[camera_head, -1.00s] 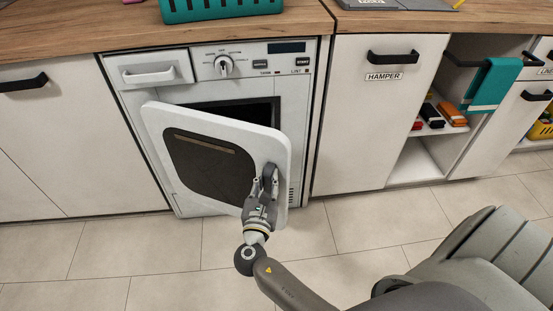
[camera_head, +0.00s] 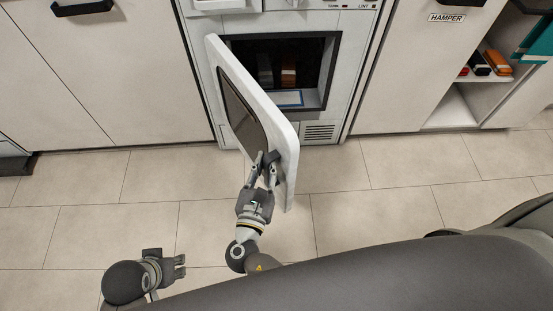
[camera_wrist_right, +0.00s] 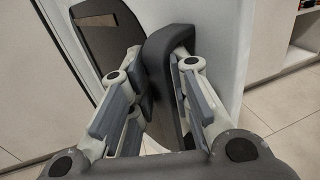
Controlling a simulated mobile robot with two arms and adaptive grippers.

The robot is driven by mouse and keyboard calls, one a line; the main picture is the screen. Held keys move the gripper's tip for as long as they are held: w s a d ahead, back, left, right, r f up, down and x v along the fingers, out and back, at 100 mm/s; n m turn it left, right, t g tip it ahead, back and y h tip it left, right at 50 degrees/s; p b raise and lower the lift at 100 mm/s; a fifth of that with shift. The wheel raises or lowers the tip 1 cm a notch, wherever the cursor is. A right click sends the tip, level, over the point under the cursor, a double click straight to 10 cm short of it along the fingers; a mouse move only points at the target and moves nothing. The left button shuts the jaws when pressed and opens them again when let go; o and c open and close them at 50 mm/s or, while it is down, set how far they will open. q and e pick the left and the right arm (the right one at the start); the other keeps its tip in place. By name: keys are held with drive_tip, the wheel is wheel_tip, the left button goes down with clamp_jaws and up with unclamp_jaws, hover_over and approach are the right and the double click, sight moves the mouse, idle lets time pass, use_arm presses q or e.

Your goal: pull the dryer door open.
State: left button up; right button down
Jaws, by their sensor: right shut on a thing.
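The dryer (camera_head: 352,62) stands at the top middle of the head view. Its white door (camera_head: 284,140), with a dark window (camera_head: 240,108), is hinged on the left and swung well open, showing the opening. My right gripper (camera_head: 264,165) is shut on the door's dark handle (camera_head: 271,174) near the free edge. In the right wrist view the fingers lie on both sides of the handle (camera_wrist_right: 166,48), against the white door (camera_wrist_right: 215,35). My left gripper (camera_head: 176,266) is low at the left, away from the dryer; its finger opening is unclear.
Brown and grey shapes (camera_head: 286,68) show inside the dark dryer opening. White cabinet fronts stand on both sides, with a hamper front (camera_head: 425,70) at the right and open shelves (camera_head: 455,115) beyond. The tiled floor (camera_head: 90,215) before the dryer is clear.

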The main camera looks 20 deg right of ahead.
drive_tip(key=shift+s+a+f, duration=0.1)
drive_tip(key=shift+a, duration=0.05)
drive_tip(key=c, duration=1.3)
unclamp_jaws()
